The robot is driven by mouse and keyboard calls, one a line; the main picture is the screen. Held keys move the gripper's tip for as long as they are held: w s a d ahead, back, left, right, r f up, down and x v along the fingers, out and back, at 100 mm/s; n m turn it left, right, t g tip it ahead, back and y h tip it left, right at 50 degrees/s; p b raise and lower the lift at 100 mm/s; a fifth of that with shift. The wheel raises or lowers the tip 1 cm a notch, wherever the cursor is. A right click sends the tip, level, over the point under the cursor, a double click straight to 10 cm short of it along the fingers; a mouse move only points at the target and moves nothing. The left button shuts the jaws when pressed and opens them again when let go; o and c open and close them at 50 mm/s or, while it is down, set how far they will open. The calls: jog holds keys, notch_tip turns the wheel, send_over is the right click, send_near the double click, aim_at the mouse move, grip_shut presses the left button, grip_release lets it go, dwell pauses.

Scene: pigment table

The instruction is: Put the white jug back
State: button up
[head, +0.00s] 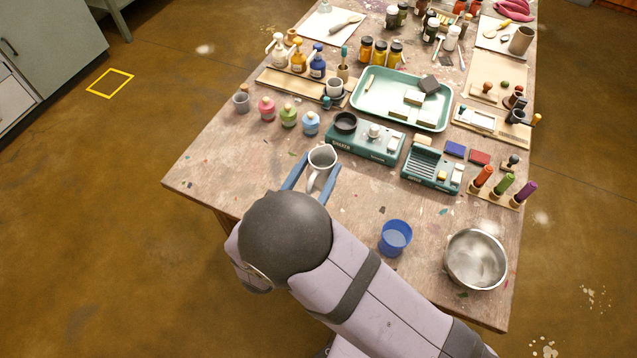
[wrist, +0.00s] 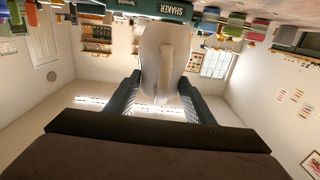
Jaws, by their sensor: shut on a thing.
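The white jug (head: 321,157) is in my gripper (head: 316,170) near the table's front left edge, in front of the shaker. The gripper's two blue fingers are shut on the jug, one on each side. In the head view the jug looks upright, with its open top showing. In the wrist view the jug (wrist: 165,50) sits between the fingers (wrist: 160,82), its handle towards the camera; this view is upside down. I cannot tell whether the jug's base touches the table.
The teal shaker (head: 354,146) stands just behind the jug. Small pink, green and blue bottles (head: 311,123) are behind left. A blue cup (head: 395,238) and a steel bowl (head: 476,259) stand at front right. Bare tabletop (head: 225,165) lies to the left.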

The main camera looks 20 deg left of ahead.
jog(key=shift+f, duration=0.8)
jog(key=shift+f, duration=0.1)
jog(key=shift+f, duration=1.95)
jog(key=shift+f, duration=0.15)
jog(key=o, duration=1.5)
